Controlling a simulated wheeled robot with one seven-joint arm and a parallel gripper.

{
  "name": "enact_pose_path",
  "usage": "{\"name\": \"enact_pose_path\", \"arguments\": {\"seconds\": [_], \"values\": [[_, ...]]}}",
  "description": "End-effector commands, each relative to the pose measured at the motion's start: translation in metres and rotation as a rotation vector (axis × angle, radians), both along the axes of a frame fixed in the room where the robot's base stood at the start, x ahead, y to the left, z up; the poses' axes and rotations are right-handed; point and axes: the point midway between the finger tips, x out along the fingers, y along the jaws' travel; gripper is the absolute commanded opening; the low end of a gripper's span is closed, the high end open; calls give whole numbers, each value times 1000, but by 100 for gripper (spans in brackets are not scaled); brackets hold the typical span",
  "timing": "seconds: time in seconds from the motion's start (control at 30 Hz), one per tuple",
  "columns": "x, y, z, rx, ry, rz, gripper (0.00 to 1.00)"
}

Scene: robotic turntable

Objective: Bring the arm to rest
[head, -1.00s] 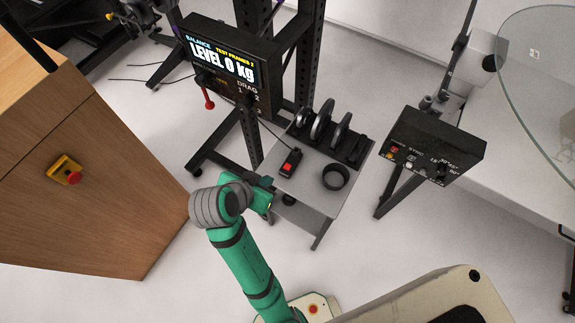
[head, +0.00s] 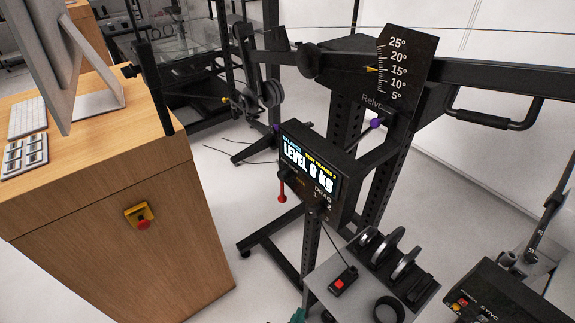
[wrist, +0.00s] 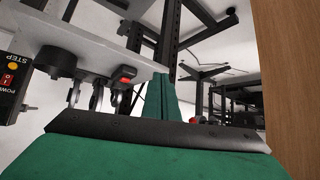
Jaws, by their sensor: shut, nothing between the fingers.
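My gripper (wrist: 159,100) shows in the wrist view as two green fingers lying together, shut with nothing between them. They rise past a dark bar and the green wrist body at the bottom of that view. Beside the fingers, in the picture, is the small grey table (wrist: 95,67) with discs and a red-buttoned box; I cannot tell the gap between them. In the head view only a sliver of green from my arm shows at the bottom edge, and the rest of the arm is out of frame.
The head view shows a wooden cabinet (head: 120,230) with a red stop button at left. A balance display (head: 310,170) stands on a black frame at centre. The small table (head: 345,305) and a control box (head: 495,298) are at lower right. Bare floor lies between cabinet and frame.

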Motion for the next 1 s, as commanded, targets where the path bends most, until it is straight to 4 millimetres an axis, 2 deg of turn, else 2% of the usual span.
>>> {"name": "enact_pose_path", "arguments": {"seconds": [0.03,0.13,0.37,0.57,0.73,0.9,1.0], "values": [[-12,4,-7,-3,-11,36,0],[-27,14,-11,-8,-56,109,0],[-71,31,-6,-15,-176,236,0],[-115,39,14,-28,-292,304,0],[-152,38,39,-49,-388,328,0],[-175,34,61,-74,-454,332,0],[-181,32,68,-80,-473,330,0]]}}
